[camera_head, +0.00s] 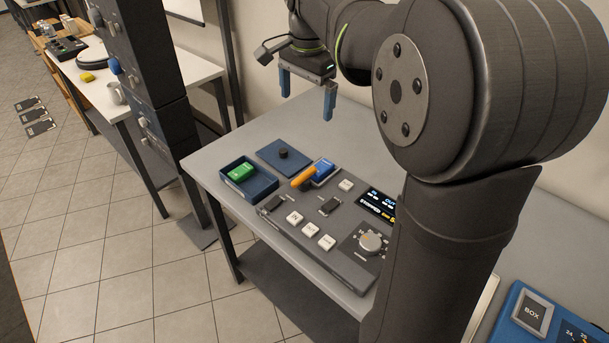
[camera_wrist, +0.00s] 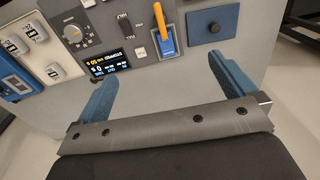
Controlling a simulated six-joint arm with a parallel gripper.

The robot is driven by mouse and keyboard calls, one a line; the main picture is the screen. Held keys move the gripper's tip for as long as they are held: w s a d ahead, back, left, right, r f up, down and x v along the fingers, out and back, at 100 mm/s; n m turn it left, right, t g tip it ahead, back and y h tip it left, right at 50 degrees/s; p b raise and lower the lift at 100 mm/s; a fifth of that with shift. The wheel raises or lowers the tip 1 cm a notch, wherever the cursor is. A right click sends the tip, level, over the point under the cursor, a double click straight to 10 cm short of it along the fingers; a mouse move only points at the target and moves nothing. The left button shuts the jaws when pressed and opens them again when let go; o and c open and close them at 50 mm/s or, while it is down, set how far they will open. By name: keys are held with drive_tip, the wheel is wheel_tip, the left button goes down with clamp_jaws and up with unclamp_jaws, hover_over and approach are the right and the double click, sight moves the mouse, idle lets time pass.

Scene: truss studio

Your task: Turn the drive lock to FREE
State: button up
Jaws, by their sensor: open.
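An orange lever (camera_head: 304,177) with a blue base plate (camera_head: 323,168) is on the grey control panel (camera_head: 333,242). It also shows in the wrist view as an orange handle (camera_wrist: 160,18) above a blue plate (camera_wrist: 167,43). A round silver dial (camera_head: 371,243) is near the panel's right end, and it shows upper left in the wrist view (camera_wrist: 73,33). Labels are too small to tell which control is the drive lock. My gripper (camera_head: 307,92) is open and empty above the table, apart from the panel. Its blue fingers flank empty space in the wrist view (camera_wrist: 165,75).
A display (camera_head: 378,204) on the panel reads STOPPED. Several white buttons (camera_head: 311,230) sit nearby. A blue tray (camera_head: 231,187) holds a green block (camera_head: 241,171). A blue plate with a black knob (camera_head: 283,153) lies beside it. Bare tabletop (camera_head: 246,135) lies behind.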

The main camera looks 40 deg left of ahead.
drive_tip(key=shift+r, duration=0.7)
